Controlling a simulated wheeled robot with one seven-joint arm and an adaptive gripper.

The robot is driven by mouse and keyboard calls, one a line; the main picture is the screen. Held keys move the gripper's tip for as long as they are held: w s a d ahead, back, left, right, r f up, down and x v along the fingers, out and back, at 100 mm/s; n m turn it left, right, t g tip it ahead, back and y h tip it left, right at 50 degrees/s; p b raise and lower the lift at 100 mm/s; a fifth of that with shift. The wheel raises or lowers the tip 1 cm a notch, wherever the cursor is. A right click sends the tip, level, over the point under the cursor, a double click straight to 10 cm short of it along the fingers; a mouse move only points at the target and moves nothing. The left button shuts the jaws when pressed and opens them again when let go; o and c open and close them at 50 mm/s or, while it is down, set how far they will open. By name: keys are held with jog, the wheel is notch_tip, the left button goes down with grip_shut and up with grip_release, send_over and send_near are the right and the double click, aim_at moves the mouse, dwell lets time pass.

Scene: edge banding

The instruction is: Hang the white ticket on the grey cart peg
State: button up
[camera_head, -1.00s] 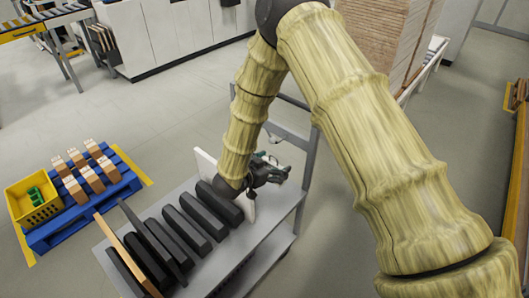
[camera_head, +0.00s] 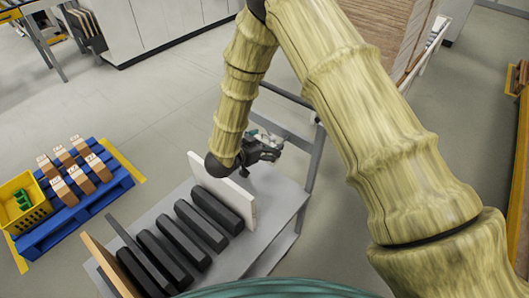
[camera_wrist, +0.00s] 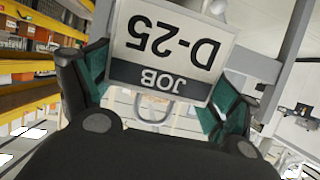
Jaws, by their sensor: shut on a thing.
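The white ticket (camera_wrist: 172,42) fills the upper middle of the wrist view, with "D-25" and a dark "JOB" band reading upside down. My gripper (camera_wrist: 165,80) has its green-padded fingers on either side of the ticket and is shut on it. In the head view my gripper (camera_head: 264,150) is above the far end of the grey cart (camera_head: 262,262), beside its upright frame. The ticket cannot be made out clearly there. I cannot identify the peg with certainty; a small rounded pale part (camera_wrist: 216,8) shows at the ticket's upper edge in the wrist view.
A white panel (camera_head: 222,195), several dark slabs (camera_head: 200,225) and a tan board (camera_head: 108,268) stand on the cart. The cart's grey post (camera_head: 316,158) is close right of my gripper. A blue pallet (camera_head: 75,212) with boxes and a yellow crate (camera_head: 25,203) are left.

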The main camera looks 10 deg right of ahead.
jog(key=shift+w+a+f+b, duration=0.2)
jog(key=shift+w+f+b, duration=0.4)
jog(key=shift+w+f, duration=0.3)
jog(key=shift+s+d+f, duration=0.1)
jog(key=shift+f, duration=0.1)
jog(key=shift+s+d+f+b, duration=0.15)
jog(key=shift+s+b, duration=0.45)
jog(key=shift+b, duration=0.25)
jog(key=shift+f+b, duration=0.3)
jog(key=shift+b, duration=0.05)
notch_tip(320, 180, down, 7)
jog(key=b, duration=0.6)
jog(key=shift+w, duration=0.2)
jog(key=shift+w+d+b, duration=0.1)
jog(key=shift+b, duration=0.2)
jog(key=w+d+f+b, duration=0.1)
jog(key=w+d+b, duration=0.2)
jog(key=w+d, duration=0.3)
jog(key=shift+w+d+f, duration=0.2)
jog(key=shift+w+d, duration=0.05)
jog(key=shift+d, duration=0.85)
